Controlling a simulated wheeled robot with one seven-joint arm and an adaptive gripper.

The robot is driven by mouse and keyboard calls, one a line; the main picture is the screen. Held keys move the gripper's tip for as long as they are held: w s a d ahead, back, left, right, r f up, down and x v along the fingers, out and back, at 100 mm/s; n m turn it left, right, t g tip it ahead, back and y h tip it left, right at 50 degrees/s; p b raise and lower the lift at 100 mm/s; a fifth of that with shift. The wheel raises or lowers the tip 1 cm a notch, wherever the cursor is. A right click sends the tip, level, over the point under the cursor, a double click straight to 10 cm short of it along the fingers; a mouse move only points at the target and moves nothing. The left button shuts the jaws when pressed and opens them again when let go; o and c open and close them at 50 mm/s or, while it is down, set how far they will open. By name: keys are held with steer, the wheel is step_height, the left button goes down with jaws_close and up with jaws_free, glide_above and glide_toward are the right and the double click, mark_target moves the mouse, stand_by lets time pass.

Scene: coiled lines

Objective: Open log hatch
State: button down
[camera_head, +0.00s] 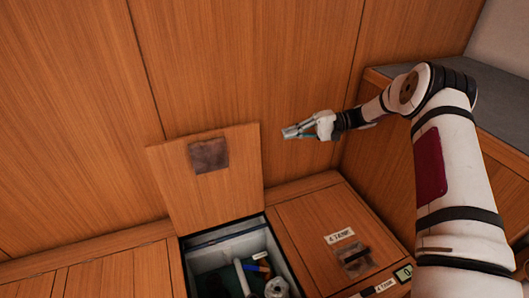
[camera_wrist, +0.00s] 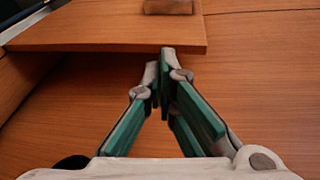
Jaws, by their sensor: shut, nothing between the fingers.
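A wooden hatch lid (camera_head: 223,185) with a dark square plate (camera_head: 209,155) stands raised, tilted back toward the panelled wall. Below it the hatch opening (camera_head: 268,219) is uncovered, with several items inside. My gripper (camera_head: 291,132) is in the air to the right of the raised lid, near its upper right corner. Its fingers are shut and empty. In the wrist view the closed fingertips (camera_wrist: 161,66) are close to the edge of the wooden lid (camera_wrist: 105,32); I cannot tell whether they touch it. No readable label marks this hatch as the log hatch.
A second, closed hatch (camera_head: 310,225) with a label and a dark recessed plate (camera_head: 354,257) lies right of the opening. A grey-topped ledge (camera_head: 503,117) stands at the right behind my arm. The wooden wall (camera_head: 250,60) closes off the back.

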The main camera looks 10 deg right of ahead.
step_height(320, 180, down, 6)
steer(key=w+d+t+y+b, duration=0.1)
steer(key=w+d+t+y, duration=0.1)
steer(key=a+b, duration=0.1)
steer(key=a, duration=0.8)
steer(key=shift+w+a+f+m+b, duration=0.3)
steer(key=shift+w+a+m, duration=0.1)
